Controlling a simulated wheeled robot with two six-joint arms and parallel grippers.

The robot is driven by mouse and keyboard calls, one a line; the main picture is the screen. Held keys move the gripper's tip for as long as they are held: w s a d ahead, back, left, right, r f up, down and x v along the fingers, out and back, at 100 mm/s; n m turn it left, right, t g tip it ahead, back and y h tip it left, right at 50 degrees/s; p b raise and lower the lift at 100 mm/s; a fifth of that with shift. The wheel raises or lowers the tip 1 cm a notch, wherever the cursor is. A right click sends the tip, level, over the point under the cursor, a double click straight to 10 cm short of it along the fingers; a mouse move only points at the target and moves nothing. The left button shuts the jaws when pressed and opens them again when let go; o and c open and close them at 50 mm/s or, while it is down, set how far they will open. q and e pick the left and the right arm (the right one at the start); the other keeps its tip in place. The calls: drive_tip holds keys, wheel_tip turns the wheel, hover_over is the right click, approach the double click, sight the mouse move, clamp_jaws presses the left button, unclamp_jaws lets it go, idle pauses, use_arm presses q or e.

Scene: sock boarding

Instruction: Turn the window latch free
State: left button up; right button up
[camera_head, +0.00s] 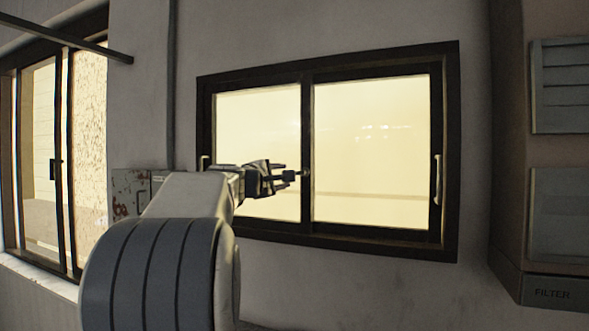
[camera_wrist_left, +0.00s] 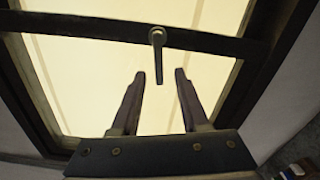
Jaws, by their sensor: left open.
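The window latch (camera_wrist_left: 158,57) shows in the left wrist view as a small grey lever with a round pivot on the window's dark middle bar (camera_wrist_left: 100,47). Its lever stretches from the bar toward my left gripper (camera_wrist_left: 158,75). My left gripper is open and empty, with the lever's end in the picture between its two fingers. A gap shows on each side. How far the fingers are from it in depth I cannot tell. In the head view my left gripper (camera_head: 283,175) is just left of the middle bar (camera_head: 307,130), and the latch is small there. My right gripper is not in view.
The dark-framed window (camera_head: 452,150) has two bright panes and a pale upright handle (camera_head: 437,180) at its right side. Another sliding window (camera_head: 66,150) is at the far left. Grey slatted panels (camera_head: 562,88) stand at the right. The wall below the window is clear.

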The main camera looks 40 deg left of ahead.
use_arm(q)
drive_tip(key=shift+p+x, duration=0.6)
drive_tip(key=shift+x, duration=1.3)
clamp_jaws()
drive_tip(key=shift+m+b, duration=0.7)
drive_tip(key=shift+b, duration=0.1)
drive_tip(key=shift+r+m+b, duration=0.35)
drive_tip(key=shift+m, duration=0.35)
